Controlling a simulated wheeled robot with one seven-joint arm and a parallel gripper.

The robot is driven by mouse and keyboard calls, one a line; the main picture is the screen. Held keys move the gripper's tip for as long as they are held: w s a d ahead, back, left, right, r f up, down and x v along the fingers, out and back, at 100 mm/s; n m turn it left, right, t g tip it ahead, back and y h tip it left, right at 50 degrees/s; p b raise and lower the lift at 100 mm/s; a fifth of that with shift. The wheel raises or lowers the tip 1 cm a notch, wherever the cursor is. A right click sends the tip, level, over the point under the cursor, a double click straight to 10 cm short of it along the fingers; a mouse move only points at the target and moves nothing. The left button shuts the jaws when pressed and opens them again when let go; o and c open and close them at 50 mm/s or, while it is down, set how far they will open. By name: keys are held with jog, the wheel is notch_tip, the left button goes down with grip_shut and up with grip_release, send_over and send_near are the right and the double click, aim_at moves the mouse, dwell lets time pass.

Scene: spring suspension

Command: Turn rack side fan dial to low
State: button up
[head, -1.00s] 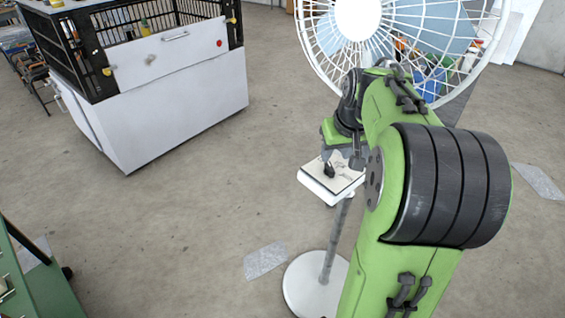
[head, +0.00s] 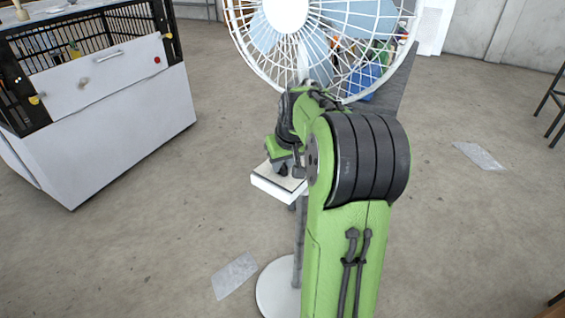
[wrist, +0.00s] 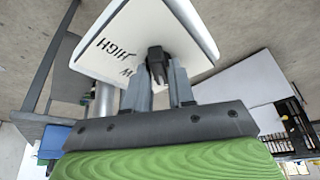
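The white fan (head: 285,12) stands on a pole with a round base. Its white control box (head: 275,186) sits on the pole below the fan. In the wrist view, the box face (wrist: 178,40) carries a black dial (wrist: 156,55), the word HIGH on the left, and a partly hidden label ending in W. My gripper (wrist: 161,72) has its two grey fingers apart, one on each side of the dial's grip. I cannot tell whether they touch it. In the head view, my gripper (head: 291,170) is right at the box, and my arm hides part of it.
A white cabinet with a black cage top (head: 110,115) stands at the left. Paper sheets lie on the floor, one at the front (head: 234,275) and one at the right (head: 478,155). A dark stool (head: 553,100) stands at the right edge.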

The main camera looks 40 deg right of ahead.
grip_shut()
jog(key=shift+m, duration=0.4)
jog(key=m+h+p, duration=0.1)
jog(key=m, duration=0.1)
jog(key=m+g+p, duration=0.1)
jog(key=m, duration=0.2)
jog(key=shift+w+a+h, duration=0.1)
jog(key=shift+a+h, duration=0.05)
jog(key=shift+h, duration=0.25)
jog(key=m+g+p, duration=0.1)
jog(key=m, duration=0.2)
jog(key=m+g+h+p, duration=0.1)
jog(key=m, duration=0.2)
jog(key=shift+o, duration=2)
grip_release()
